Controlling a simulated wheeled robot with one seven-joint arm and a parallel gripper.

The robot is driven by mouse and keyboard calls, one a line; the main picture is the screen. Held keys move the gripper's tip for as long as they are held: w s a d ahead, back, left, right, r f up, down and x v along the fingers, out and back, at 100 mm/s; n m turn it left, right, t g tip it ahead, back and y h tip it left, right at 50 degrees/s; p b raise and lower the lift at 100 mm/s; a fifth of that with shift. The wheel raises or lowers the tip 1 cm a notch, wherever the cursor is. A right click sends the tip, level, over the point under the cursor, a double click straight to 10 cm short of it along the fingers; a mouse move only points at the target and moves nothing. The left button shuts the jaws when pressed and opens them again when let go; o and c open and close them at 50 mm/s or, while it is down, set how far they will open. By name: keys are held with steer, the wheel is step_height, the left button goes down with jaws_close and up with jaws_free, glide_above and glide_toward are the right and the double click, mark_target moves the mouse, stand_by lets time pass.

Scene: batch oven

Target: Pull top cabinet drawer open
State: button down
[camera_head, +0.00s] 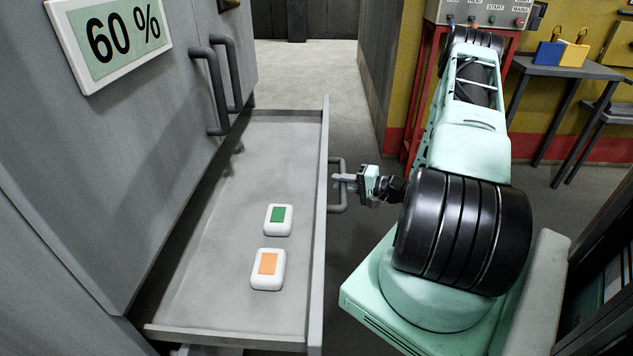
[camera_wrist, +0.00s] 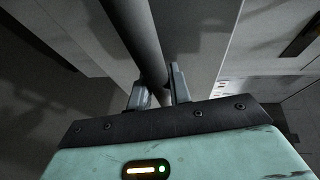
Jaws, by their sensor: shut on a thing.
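The drawer (camera_head: 222,180) of the grey cabinet (camera_head: 110,150) stands pulled out in the head view, its inside exposed. A dark bar handle (camera_head: 337,207) is on the drawer's front panel (camera_head: 321,220). My gripper (camera_head: 347,178) is at this handle, on the outer side of the front panel. In the wrist view my gripper's fingers (camera_wrist: 159,90) are closed around the handle bar (camera_wrist: 138,42). The fingertips are partly hidden behind the bar. Two white boxes lie flat in the drawer, one with a green patch (camera_head: 278,219) and one with an orange patch (camera_head: 267,269).
Two door handles (camera_head: 221,85) and a "60 %" sign (camera_head: 112,36) are on the cabinet above the drawer. A control box (camera_head: 485,12) on a red stand and a dark table (camera_head: 565,68) with blue and yellow padlocks (camera_head: 562,53) are at the upper right. Open floor (camera_head: 305,75) lies behind the drawer.

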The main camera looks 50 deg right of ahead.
steer(key=s+d, duration=0.3)
steer(key=s, duration=0.2)
steer(key=shift+d, duration=0.4)
steer(key=shift+w, duration=0.1)
steer(key=c, duration=1.3)
jaws_free()
steer(key=b+v, duration=0.2)
steer(key=v, duration=1.5)
steer(key=shift+s, duration=0.25)
